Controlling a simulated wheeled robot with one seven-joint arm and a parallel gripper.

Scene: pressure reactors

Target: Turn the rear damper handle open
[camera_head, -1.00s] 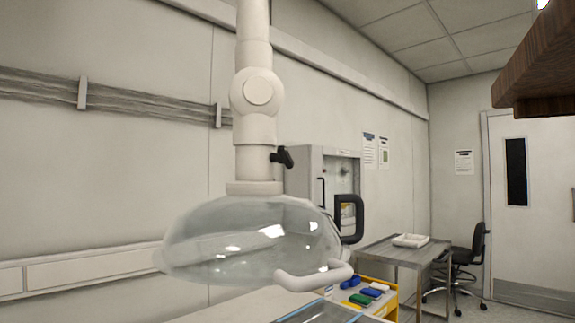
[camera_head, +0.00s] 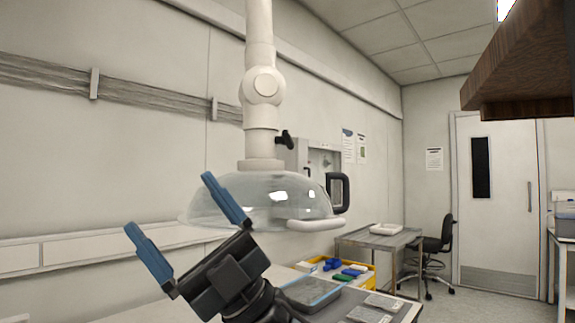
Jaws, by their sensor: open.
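A white jointed extraction arm (camera_head: 260,45) hangs down in the middle of the head view and ends in a clear dome hood (camera_head: 285,193). A small black damper handle (camera_head: 285,140) sticks out to the right of the white tube, just above the hood. My gripper (camera_head: 182,222) is at the lower left with two blue fingers spread wide and nothing between them. It is below and left of the handle, apart from it. Its right finger overlaps the hood's left part in the picture; I cannot tell whether they touch.
The hood has a white grab rail (camera_head: 315,225) at its lower right. Below are a bench with a grey tray (camera_head: 312,290) and a yellow bin (camera_head: 362,281). A metal table (camera_head: 378,238) and black chair (camera_head: 432,245) stand behind. A brown wooden shelf (camera_head: 520,75) juts in at upper right.

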